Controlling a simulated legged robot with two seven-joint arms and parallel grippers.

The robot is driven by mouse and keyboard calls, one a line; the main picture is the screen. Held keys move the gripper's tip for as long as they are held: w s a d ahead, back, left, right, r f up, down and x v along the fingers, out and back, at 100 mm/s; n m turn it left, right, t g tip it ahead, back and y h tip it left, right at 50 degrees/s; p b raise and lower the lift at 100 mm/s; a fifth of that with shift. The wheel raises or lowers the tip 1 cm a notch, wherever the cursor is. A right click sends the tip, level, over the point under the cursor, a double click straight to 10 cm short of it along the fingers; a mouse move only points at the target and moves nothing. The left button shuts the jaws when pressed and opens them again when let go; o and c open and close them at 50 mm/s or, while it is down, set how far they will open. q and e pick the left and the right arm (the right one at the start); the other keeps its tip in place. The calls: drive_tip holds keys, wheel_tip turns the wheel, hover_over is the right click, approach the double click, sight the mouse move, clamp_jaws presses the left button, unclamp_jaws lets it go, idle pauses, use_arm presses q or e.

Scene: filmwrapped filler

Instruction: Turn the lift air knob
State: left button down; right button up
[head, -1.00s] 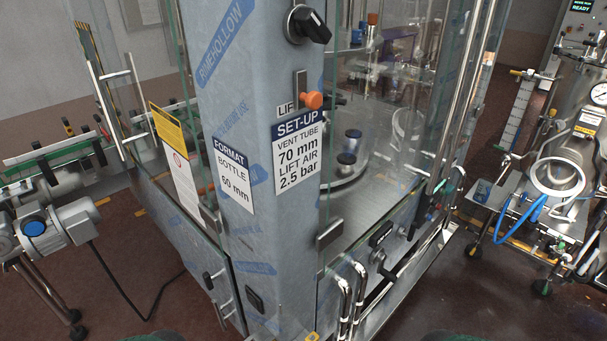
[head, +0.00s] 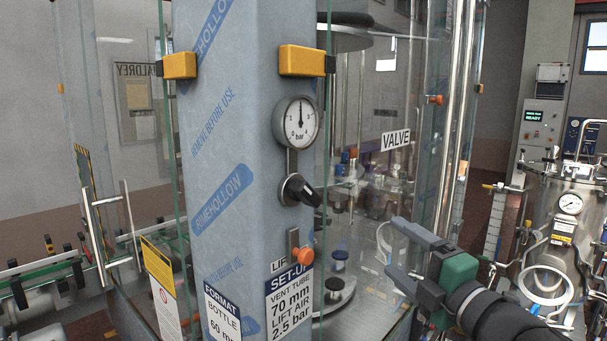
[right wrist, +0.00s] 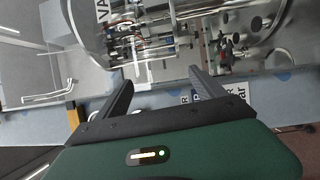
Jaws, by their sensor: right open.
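A black knob with a pointer-like grip (head: 299,190) is on the front face of the film-covered column, below a round bar gauge (head: 297,122). The gauge needle points about straight up. I cannot tell for sure which knob is the lift air one. My right gripper (head: 398,250) is open and empty, to the right of both knobs and apart from them. Its open fingers also show in the right wrist view (right wrist: 160,77), with no knob clearly between them. My left gripper is out of view.
A set-up card (head: 290,302) reads vent tube 70 mm, lift air 2.5 bar. Glass panels and yellow hinge blocks (head: 301,60) flank the column. A steel vessel (head: 575,215) stands at the right.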

drive_tip(key=s+a+r+n+g+y, duration=0.25)
drive_tip(key=s+r+n+y, duration=0.2)
drive_tip(key=r+n, duration=0.35)
drive_tip(key=n+g+y+p, duration=0.2)
drive_tip(key=n+p, duration=0.4)
drive_tip(key=p, duration=0.2)
approach(314, 196)
drive_tip(key=shift+h, duration=0.25)
drive_tip(key=x, duration=1)
drive_tip(key=shift+s+a+r, duration=0.25)
drive_tip(key=shift+s+r, duration=0.05)
drive_tip(key=shift+r, duration=0.1)
drive_tip(key=shift+w+a, duration=0.15)
drive_tip(key=shift+w, duration=0.15)
drive_tip(key=shift+w+f, duration=0.15)
drive_tip(key=shift+w, duration=0.05)
drive_tip(key=shift+d, duration=0.45)
drive_tip(key=shift+c, duration=1.4)
drive_tip(key=shift+s+a, duration=0.15)
drive_tip(key=shift+a, duration=0.15)
drive_tip(key=c, duration=1.1)
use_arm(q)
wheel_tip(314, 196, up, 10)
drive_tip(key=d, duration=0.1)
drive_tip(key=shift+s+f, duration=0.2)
